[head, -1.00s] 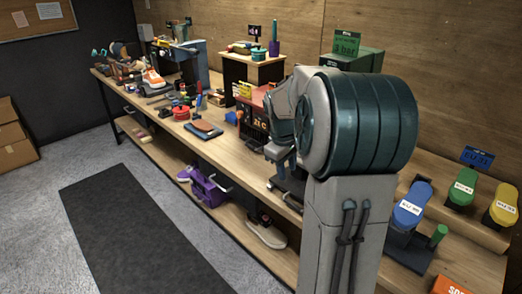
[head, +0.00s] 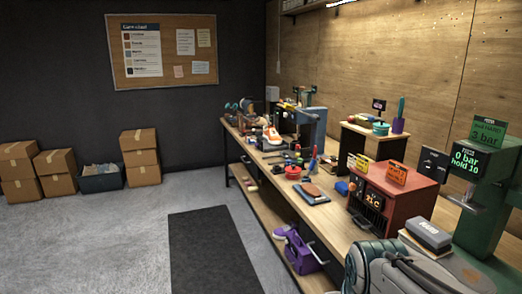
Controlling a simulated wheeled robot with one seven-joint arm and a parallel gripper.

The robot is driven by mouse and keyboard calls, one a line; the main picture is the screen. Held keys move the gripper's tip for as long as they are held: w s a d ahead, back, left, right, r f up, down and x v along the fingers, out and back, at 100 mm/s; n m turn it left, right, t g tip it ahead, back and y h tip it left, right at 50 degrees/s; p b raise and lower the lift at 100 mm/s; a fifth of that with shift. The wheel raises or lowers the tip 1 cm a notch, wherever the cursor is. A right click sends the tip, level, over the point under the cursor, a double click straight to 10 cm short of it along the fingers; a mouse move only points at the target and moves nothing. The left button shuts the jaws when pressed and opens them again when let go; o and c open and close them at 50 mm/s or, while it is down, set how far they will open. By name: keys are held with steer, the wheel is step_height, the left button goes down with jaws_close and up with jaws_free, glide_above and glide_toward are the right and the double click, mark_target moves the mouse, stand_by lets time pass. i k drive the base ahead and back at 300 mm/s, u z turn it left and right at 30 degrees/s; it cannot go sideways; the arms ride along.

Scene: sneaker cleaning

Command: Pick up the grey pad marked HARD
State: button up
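A grey pad (head: 428,234) with a pale label on top lies at the lower right of the head view, by the base of a green press (head: 484,214). Its lettering is too small to read surely. A sign (head: 487,130) above the press reads "pad HARD" and "3 bar". The press display (head: 465,161) reads "0 bar hold 10". My arm's grey and dark links fill the bottom right corner, just in front of the pad. My gripper is not in view.
A red cabinet (head: 397,193) stands left of the press. The long wooden bench (head: 305,212) carries several tools and a sneaker (head: 272,136) farther back. A purple item (head: 299,250) sits on the lower shelf. The floor around the dark mat (head: 212,250) is clear.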

mark_target(436, 237)
steer(key=z, duration=0.35)
steer(key=k, duration=0.35)
steer(key=z, duration=0.5)
steer(key=i, duration=0.5)
steer(key=u, duration=0.3)
steer(key=k, duration=0.55)
steer(key=u, duration=1)
steer(key=i, duration=0.85)
steer(key=z, duration=0.9)
steer(key=i, duration=0.65)
steer(key=z, duration=0.75)
